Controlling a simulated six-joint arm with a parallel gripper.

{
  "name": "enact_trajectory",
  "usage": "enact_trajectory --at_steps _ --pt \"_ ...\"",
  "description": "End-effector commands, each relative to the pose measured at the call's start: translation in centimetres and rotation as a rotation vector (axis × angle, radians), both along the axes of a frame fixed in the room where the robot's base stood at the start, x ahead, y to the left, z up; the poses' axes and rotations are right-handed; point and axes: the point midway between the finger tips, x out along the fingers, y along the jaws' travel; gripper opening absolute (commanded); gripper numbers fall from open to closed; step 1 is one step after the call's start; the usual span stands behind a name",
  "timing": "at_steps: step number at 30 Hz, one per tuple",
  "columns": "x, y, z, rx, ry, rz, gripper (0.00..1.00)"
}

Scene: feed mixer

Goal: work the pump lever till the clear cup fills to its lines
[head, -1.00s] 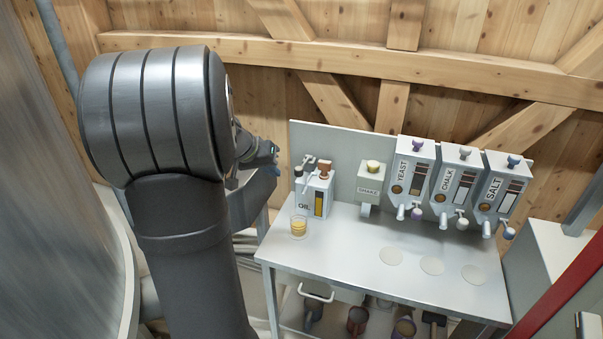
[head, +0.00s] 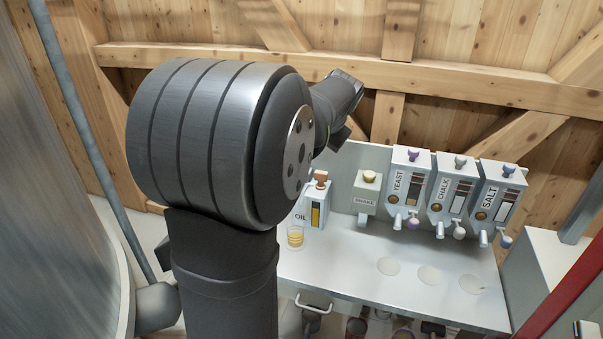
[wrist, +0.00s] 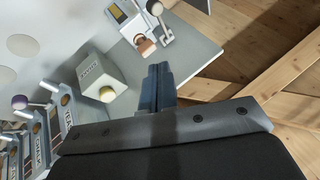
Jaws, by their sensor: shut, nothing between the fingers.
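The clear cup (head: 296,238) stands upright on the bench in front of the OIL dispenser (head: 317,212), with yellow liquid in it; its lines are too small to read against the level. The dispenser has a brown knob on top (head: 321,176), which also shows in the wrist view (wrist: 145,46). My arm hides the dispenser's left part in the head view. A pale lever-like fitting with a dark knob (wrist: 166,33) shows beside the brown knob in the wrist view. My gripper (wrist: 158,70) is shut and empty, apart from the dispenser. In the head view its fingertips are hard to make out.
The SHAKE box (head: 365,193) with a yellow knob stands right of the dispenser. YEAST (head: 406,190), CHALK (head: 452,195) and SALT (head: 496,200) dispensers follow. Round pale discs (head: 388,265) mark the bench. A wooden wall with beams (head: 430,75) is close behind.

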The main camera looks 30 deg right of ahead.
Motion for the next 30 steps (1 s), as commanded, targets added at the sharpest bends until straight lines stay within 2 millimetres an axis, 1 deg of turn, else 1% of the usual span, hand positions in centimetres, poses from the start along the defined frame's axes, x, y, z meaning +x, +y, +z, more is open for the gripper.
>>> enact_trajectory --at_steps 10,14,17,27,29,30 --pt "0.0 -0.1 0.1 0.003 -0.006 -0.001 0.0" --pt "0.4 -0.1 -0.5 0.004 -0.004 0.0 0.0" --pt "1.1 -0.2 -1.6 0.005 -0.003 0.0 0.0" --pt "5.0 -0.7 -7.6 0.005 -0.002 0.001 0.0" --pt "5.6 -0.8 -8.6 0.005 -0.002 0.001 0.0" --pt "5.6 -0.4 -9.1 0.004 -0.002 0.001 0.0"
